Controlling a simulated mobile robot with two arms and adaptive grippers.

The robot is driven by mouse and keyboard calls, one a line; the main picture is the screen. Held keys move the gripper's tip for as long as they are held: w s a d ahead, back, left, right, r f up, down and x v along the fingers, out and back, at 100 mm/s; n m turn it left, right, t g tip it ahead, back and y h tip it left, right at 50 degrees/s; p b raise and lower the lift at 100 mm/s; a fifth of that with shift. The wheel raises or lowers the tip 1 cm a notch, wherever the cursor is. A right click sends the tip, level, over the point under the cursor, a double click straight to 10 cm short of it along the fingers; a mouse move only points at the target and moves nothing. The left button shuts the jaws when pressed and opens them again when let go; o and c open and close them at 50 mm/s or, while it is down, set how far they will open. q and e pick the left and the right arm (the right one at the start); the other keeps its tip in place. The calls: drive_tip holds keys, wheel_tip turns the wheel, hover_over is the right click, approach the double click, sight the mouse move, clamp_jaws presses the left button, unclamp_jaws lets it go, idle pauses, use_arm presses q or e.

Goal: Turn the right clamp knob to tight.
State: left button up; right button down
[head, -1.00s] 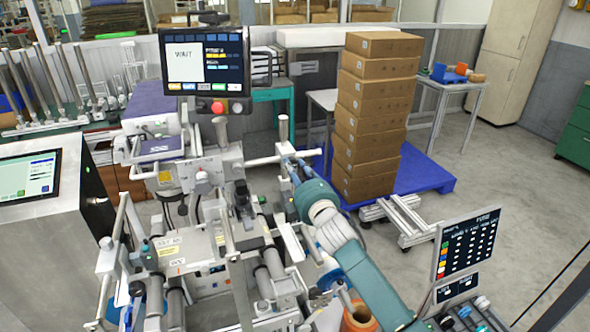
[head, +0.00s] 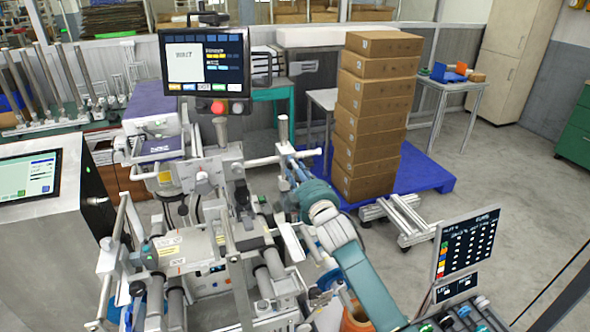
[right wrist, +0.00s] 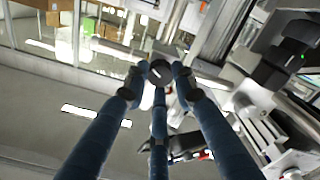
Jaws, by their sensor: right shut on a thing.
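In the right wrist view a dark round knob (right wrist: 160,72) with a short pale mark on its face sits between my fingertips. The blue fingers of my right gripper (right wrist: 159,82) are shut around it from the left, right and below. In the head view my right gripper (head: 288,168) reaches in from the lower right to the right side of the machine (head: 205,245), beside a pale horizontal bar (head: 262,160). There the knob is hidden or too small to make out. I cannot read a tight mark. My left gripper is not in view.
A monitor (head: 204,62) with a red button stands above the machine. A tall stack of cartons (head: 372,120) on a blue pallet (head: 425,172) is behind my right arm. A tilted panel (head: 467,245) stands at the lower right.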

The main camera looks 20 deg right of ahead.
drive_tip(key=shift+f, duration=0.1)
drive_tip(key=c, duration=1.4)
unclamp_jaws()
drive_tip(key=s, duration=1.2)
drive_tip(key=shift+d, duration=0.2)
